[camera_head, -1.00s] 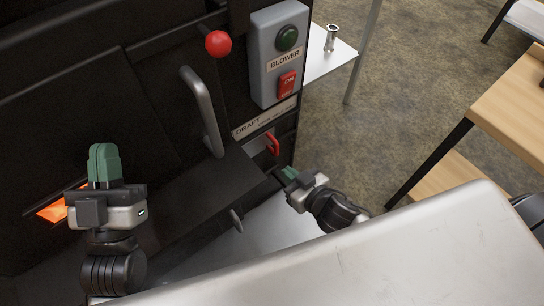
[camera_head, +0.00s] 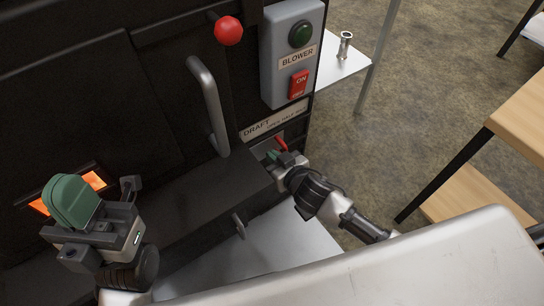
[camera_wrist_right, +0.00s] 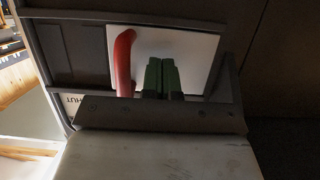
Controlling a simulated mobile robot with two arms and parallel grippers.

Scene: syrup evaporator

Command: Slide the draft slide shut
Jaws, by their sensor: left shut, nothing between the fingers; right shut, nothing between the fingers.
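The draft slide is a pale plate (camera_wrist_right: 190,50) with a red handle (camera_head: 281,143), set in a dark frame under the DRAFT label (camera_head: 258,126). The handle stands upright in the right wrist view (camera_wrist_right: 123,62). My right gripper (camera_head: 273,156) is shut and empty at the slide. Its green fingertips (camera_wrist_right: 162,77) are in front of the plate, just right of the handle with a small gap in the wrist view. I cannot tell whether they touch the plate. My left gripper (camera_head: 72,200) is shut and empty before the dark front, by a glowing slot.
A grey blower box (camera_head: 292,55) with a green button and red switch is above the slide. A bar handle (camera_head: 209,105) and red knob (camera_head: 228,30) stick out to its left. A dark ledge (camera_head: 200,205) runs below. Partial lettering "HUT" (camera_wrist_right: 70,100) shows at the frame's left.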

